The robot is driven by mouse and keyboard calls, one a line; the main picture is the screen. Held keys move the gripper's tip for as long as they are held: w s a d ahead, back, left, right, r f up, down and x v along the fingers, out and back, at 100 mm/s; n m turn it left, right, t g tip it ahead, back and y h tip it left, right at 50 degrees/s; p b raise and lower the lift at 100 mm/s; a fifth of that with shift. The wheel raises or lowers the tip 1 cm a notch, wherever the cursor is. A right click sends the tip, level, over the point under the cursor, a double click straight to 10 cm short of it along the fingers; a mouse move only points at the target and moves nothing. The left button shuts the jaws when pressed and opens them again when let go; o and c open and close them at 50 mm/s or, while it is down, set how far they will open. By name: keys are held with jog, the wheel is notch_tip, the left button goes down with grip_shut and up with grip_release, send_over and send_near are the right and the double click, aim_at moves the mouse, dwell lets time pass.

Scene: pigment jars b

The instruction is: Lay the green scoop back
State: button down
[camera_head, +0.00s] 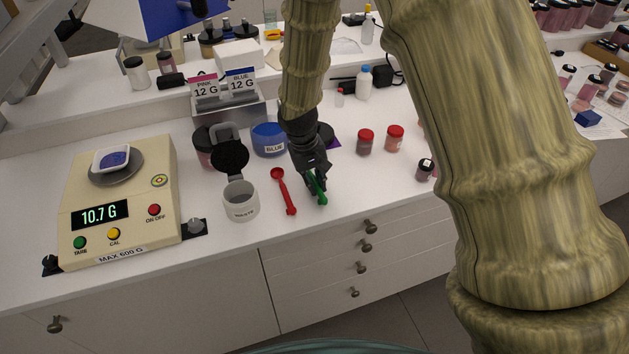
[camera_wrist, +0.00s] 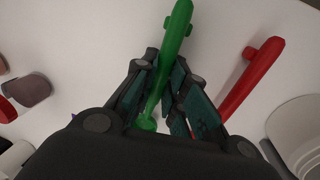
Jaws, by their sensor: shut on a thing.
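The green scoop (camera_head: 318,188) is between the fingers of my gripper (camera_head: 315,176), at or just above the white counter. In the wrist view the green scoop (camera_wrist: 172,50) runs lengthwise between the two fingers of my gripper (camera_wrist: 166,85), which are shut on it. Its rounded handle end points away from the wrist and its other end is partly hidden by the gripper. I cannot tell whether it touches the counter. A red scoop (camera_head: 284,190) lies on the counter just left of it, apart from it, and also shows in the wrist view (camera_wrist: 252,78).
A white waste cup (camera_head: 241,204) with an open black lid stands left of the red scoop. A scale (camera_head: 118,200) reading 10.7 G holds a dish of blue powder. A blue jar (camera_head: 269,139) stands behind. Red-lidded jars (camera_head: 365,142) stand right; counter between is clear.

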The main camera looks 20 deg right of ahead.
aim_at(315, 182)
jog(key=shift+f, duration=0.25)
jog(key=c, duration=1.4)
grip_release()
jog(key=shift+o, duration=0.2)
jog(key=shift+r, duration=0.15)
jog(key=shift+r+p, duration=2.45)
jog(key=shift+r, duration=0.45)
